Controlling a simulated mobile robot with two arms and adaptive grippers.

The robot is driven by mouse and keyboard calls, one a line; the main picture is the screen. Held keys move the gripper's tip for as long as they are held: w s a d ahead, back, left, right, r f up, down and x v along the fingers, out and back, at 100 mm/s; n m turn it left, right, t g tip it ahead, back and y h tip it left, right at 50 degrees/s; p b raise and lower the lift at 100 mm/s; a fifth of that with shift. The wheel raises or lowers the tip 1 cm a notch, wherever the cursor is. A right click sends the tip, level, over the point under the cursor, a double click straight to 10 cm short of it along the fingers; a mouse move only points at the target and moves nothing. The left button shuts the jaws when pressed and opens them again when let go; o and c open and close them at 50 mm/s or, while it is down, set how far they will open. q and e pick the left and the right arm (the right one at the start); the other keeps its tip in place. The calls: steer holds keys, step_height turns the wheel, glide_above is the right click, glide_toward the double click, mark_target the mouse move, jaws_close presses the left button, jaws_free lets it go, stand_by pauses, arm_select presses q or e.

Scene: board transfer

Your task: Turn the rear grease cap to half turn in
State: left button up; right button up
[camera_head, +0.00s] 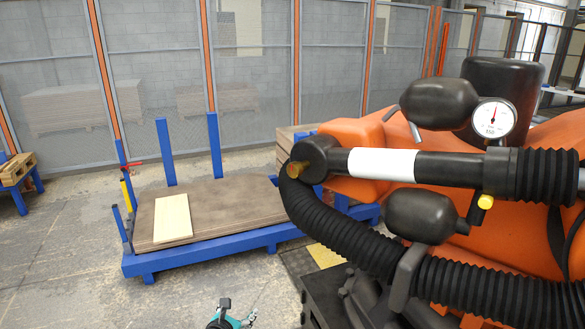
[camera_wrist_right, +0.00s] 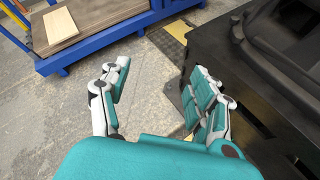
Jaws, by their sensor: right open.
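A small brass-coloured cap (camera_head: 297,170) sits at the left end of a black and white cylinder on the orange machine (camera_head: 370,135). A yellow cap (camera_head: 485,202) hangs under the cylinder's right end. I cannot tell which one is the rear grease cap, or how far either is turned. My right gripper (camera_head: 234,314) shows at the bottom edge of the head view, well below and left of both caps. In the right wrist view my right gripper (camera_wrist_right: 160,82) is open and empty, with floor between its teal fingers. My left gripper is not in view.
A black ribbed hose (camera_head: 340,232) curves below the cylinder, and a pressure gauge (camera_head: 493,119) stands above it. A black base (camera_wrist_right: 255,80) lies close right of my right fingers. A blue rack (camera_head: 200,254) holds boards at left. The floor between is clear.

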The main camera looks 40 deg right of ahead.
step_height(320, 180, up, 17)
steer(key=w+d+h, duration=0.2)
steer(key=w+h, duration=0.1)
steer(key=h, duration=0.1)
steer(key=m+g+h+p, duration=0.1)
steer(key=g+h, duration=0.3)
glide_toward(292, 172)
steer(key=p+x, duration=0.3)
steer(key=x, duration=0.7)
steer(key=shift+w+d+r, duration=0.1)
steer(key=shift+d, duration=0.15)
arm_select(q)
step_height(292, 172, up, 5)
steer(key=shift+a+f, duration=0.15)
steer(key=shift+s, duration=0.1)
arm_select(e)
steer(key=c, duration=1.2)
steer(key=shift+m, duration=0.3)
